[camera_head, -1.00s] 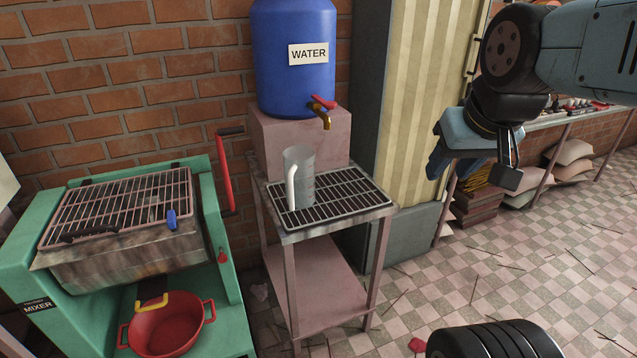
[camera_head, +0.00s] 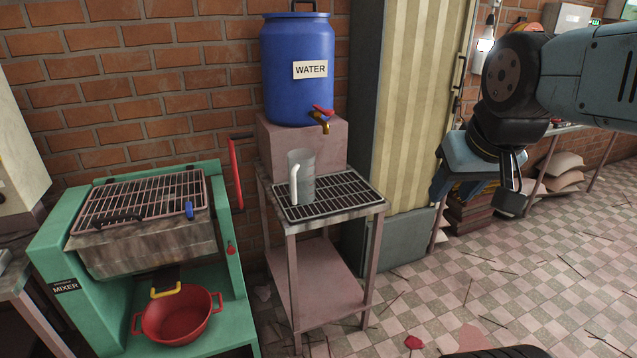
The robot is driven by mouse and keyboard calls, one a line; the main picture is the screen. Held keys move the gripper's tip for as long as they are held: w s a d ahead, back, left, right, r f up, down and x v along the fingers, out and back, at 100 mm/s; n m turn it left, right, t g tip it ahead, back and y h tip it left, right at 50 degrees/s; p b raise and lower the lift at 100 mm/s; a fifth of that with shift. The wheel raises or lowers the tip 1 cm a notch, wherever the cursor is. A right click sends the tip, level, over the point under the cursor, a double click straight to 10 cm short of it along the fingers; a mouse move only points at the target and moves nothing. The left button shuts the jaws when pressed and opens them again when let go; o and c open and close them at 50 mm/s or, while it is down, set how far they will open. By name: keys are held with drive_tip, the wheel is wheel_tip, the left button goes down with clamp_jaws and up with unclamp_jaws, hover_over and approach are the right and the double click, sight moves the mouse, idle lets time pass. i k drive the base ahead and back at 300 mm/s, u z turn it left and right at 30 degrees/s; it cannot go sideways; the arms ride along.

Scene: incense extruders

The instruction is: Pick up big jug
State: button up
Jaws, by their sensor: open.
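The big jug (camera_head: 308,178) is a grey, cylindrical jug with a white handle on its left side. It stands upright on the black drain grate (camera_head: 345,191) of a small pink metal stand, below and left of the brass tap. My gripper (camera_head: 512,190) is at the right of the view, open and empty, well apart from the jug. My arm blocks part of the scene behind it.
A blue water barrel (camera_head: 298,98) with a red-handled tap (camera_head: 320,119) stands on a pink block behind the jug. A green mixer (camera_head: 145,250) with a red pot (camera_head: 178,314) stands to the left. The tiled floor (camera_head: 420,300) in front is mostly clear.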

sight(301, 162)
drive_tip(key=u, duration=0.2)
drive_tip(key=i, duration=0.9)
drive_tip(key=z, duration=0.1)
